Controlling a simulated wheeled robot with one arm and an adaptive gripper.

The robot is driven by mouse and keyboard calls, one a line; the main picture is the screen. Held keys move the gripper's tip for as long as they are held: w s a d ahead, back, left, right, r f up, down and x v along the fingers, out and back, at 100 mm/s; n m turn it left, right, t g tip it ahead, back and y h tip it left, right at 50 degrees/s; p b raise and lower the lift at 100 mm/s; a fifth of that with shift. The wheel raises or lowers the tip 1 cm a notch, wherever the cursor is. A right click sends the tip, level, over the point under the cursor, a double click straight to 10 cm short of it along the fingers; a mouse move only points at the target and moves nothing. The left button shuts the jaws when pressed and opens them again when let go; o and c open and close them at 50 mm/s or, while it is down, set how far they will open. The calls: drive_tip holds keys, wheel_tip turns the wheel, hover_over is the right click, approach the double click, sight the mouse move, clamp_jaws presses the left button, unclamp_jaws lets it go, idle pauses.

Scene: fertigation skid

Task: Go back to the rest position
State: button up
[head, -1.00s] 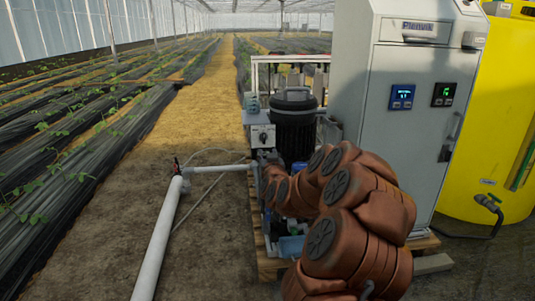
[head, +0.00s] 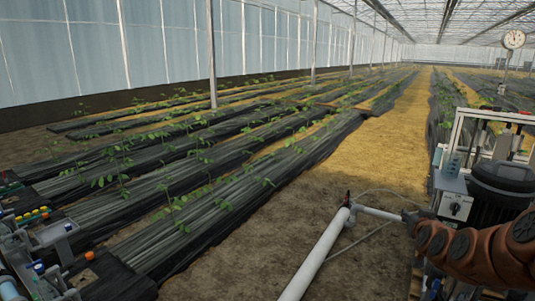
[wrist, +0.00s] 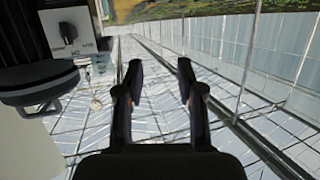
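My gripper (wrist: 159,68) is open in the wrist view, with its two dark fingers apart and nothing between them. The wrist picture appears upside down, with the greenhouse roof low and the ground at the top. A control box with a black knob (wrist: 68,33) shows at its upper left, beside the fingers and apart from them. In the head view my brown arm reaches in from the lower right in front of the skid. The gripper itself is not clear there. The skid's knob box (head: 455,207) and black motor-like housing (head: 503,187) stand just behind the arm.
Plant beds (head: 200,180) fill the left. A bench with small coloured parts (head: 40,235) stands at lower left. A straw path (head: 385,140) is clear.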

drive_tip(key=s+a+r+n+g+y+p, duration=0.1)
drive_tip(key=s+a+r+g+y+p, duration=0.15)
drive_tip(key=s+a+p, duration=0.4)
drive_tip(key=s+a+r+n+g+y+p, duration=0.1)
drive_tip(key=a+r+n+g+y+p, duration=0.2)
drive_tip(key=a, duration=0.6)
drive_tip(key=s+a+r+g+y+p, duration=0.1)
drive_tip(key=s+a+r+p, duration=0.35)
drive_tip(key=a, duration=0.25)
drive_tip(key=s+a+r+g+p, duration=0.2)
drive_tip(key=s+r+p, duration=0.3)
drive_tip(key=s, duration=0.5)
drive_tip(key=s+a+r+g+p, duration=0.3)
drive_tip(key=s+r+g+p, duration=0.1)
drive_tip(key=s, duration=0.6)
drive_tip(key=s+a+r+g+h+p, duration=0.1)
drive_tip(key=s+a+r+g+p, duration=0.2)
drive_tip(key=s, duration=0.7)
wheel_tip(320, 180, up, 3)
drive_tip(key=p, duration=0.4)
drive_tip(key=shift+s+f, duration=0.15)
drive_tip(key=shift+s, duration=0.15)
drive_tip(key=shift+d, duration=0.2)
